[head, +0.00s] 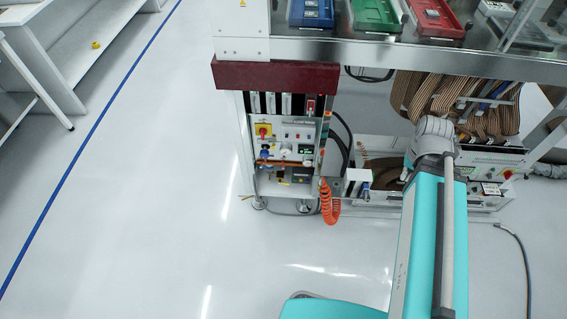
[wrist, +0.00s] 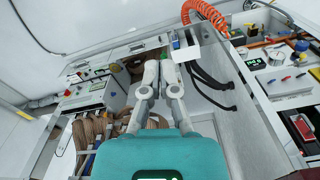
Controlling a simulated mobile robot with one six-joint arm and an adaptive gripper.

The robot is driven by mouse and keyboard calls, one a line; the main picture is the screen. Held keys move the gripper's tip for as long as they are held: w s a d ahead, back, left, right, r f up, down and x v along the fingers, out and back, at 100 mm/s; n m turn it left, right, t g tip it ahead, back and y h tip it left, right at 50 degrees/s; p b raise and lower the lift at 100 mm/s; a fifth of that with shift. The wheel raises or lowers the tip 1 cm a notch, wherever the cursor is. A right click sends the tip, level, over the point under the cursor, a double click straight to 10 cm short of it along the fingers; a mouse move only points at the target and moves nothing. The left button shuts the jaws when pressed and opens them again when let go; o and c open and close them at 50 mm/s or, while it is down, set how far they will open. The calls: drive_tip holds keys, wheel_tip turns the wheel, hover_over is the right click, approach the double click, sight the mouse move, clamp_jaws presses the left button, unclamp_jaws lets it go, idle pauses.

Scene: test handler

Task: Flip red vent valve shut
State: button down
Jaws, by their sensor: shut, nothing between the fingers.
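My gripper (wrist: 161,66) is in the middle of the wrist view, with its two fingers together and nothing between them. In the head view my teal arm hides most of it. I cannot pick out the red vent valve for certain. Small red parts show on the white service panel (head: 298,147), left of my arm in the head view. That panel is at the right edge of the wrist view, where a small red part (wrist: 287,78) lies on its face. My gripper is apart from the panel. A white box with a blue part (wrist: 185,52) is just beyond the fingertips.
An orange coiled hose (head: 330,204) hangs beside the panel. Brown ribbon cables (head: 420,95) hang under the machine's deck, and black hoses (wrist: 207,85) run right of my fingers. A control box (head: 492,158) stands behind my arm. The floor (head: 170,220) to the left is clear.

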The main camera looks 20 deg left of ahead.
drive_tip(key=shift+w+a, duration=0.1)
drive_tip(key=shift+a, duration=0.15)
drive_tip(key=w+a+f+n+t+h+b, duration=0.2)
drive_tip(key=w+a+f+n+b, duration=0.2)
drive_tip(key=a+f+n+b, duration=0.55)
drive_tip(key=w+a+f+n+t+h+b, duration=0.1)
drive_tip(key=w+a+f+n+h+b, duration=0.1)
drive_tip(key=w+a+f+n+b, duration=0.65)
drive_tip(key=s+a+f+n+t+b, duration=0.2)
drive_tip(key=a+f+n+b, duration=0.3)
drive_tip(key=a, duration=0.5)
drive_tip(key=s+a+f+n+t+b, duration=0.2)
drive_tip(key=a+f+n+b, duration=0.3)
drive_tip(key=a+b, duration=0.5)
drive_tip(key=s+a+f+n+t+b, duration=0.2)
drive_tip(key=a+b, duration=0.5)
drive_tip(key=a, duration=0.4)
drive_tip(key=shift+s+a+f+n+h, duration=0.25)
drive_tip(key=shift+s+f+n, duration=0.35)
drive_tip(key=shift+f+n, duration=0.95)
drive_tip(key=shift+w+d+f, duration=0.1)
drive_tip(key=shift+f, duration=0.1)
